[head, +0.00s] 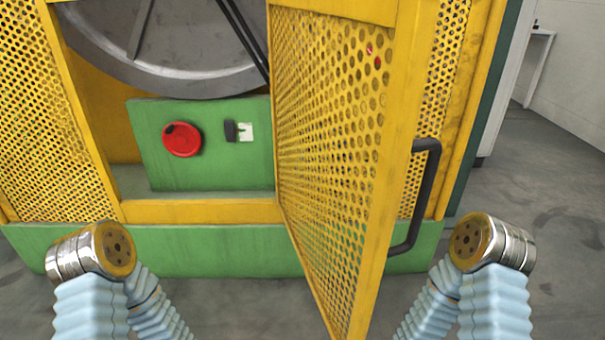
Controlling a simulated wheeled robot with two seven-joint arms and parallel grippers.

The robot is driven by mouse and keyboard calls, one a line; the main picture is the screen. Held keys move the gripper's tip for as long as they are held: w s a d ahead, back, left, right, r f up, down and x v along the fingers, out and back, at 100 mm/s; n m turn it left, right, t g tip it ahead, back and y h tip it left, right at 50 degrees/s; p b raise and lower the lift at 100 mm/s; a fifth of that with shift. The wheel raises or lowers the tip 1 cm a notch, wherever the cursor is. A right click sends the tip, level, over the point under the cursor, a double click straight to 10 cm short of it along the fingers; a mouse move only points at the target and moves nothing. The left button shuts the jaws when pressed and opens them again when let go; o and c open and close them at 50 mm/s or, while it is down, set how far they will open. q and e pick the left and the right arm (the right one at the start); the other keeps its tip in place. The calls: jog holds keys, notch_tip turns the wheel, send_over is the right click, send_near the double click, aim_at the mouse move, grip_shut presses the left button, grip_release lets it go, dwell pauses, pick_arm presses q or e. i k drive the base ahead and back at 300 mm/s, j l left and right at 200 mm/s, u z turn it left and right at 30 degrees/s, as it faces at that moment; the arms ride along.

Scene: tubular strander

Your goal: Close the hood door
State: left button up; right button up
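The hood door (335,130) is a yellow perforated panel, hinged on the right side of the opening. It stands open, swung out toward me, with its lower end cut off by the picture's bottom edge. A black bar handle (428,195) is on its right face. Both of my arms are at the bottom of the head view, the left one left of the door and the right one right of it. Their visible joints are apart from the door and handle. Neither gripper can be seen.
The machine's green base (180,250) runs along below the opening. Inside are a green panel (200,170) with a red round knob (182,139) and a large grey wheel (170,45). Grey floor (550,230) is clear at the right.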

aim_at(413, 21)
jog(key=i+l+u, duration=0.15)
jog(key=l+u, duration=0.35)
jog(key=l, duration=0.3)
jog(key=l+u, duration=0.5)
jog(key=l, duration=0.25)
jog(key=k+l, duration=0.2)
jog(key=l, duration=0.2)
jog(key=k+l+u, duration=0.15)
jog(key=l, duration=0.3)
jog(key=k+l, duration=0.25)
jog(key=k+l+u, duration=0.1)
jog(key=l, duration=0.4)
jog(key=k, duration=0.1)
